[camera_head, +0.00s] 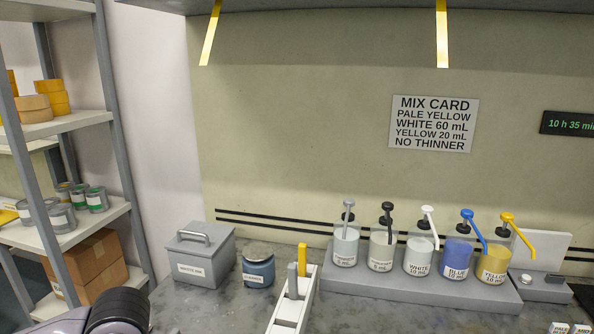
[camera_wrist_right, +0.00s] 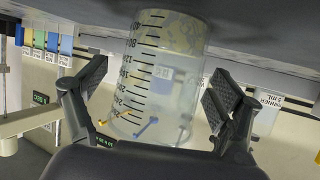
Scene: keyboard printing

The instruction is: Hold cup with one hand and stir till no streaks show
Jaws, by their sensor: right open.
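In the right wrist view, which is upside down, a clear cup (camera_wrist_right: 150,85) with black volume marks stands with its base at the dark counter. A mottled yellow and grey band fills its base end; the rest looks clear, with pump bottles showing through. My right gripper (camera_wrist_right: 158,88) is open, with one finger on each side of the cup and visible gaps to it. In the head view, a grey stick (camera_head: 292,281) and a yellow stick (camera_head: 302,259) stand upright in a white holder (camera_head: 283,318). Neither the cup nor either gripper shows in the head view.
Several pump bottles stand on a grey stand (camera_head: 430,287) at the right. A lidded grey box (camera_head: 199,256) and a blue jar (camera_head: 258,270) stand left of the holder. A mix card (camera_head: 433,124) hangs on the wall. Shelves (camera_head: 70,230) are at the left.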

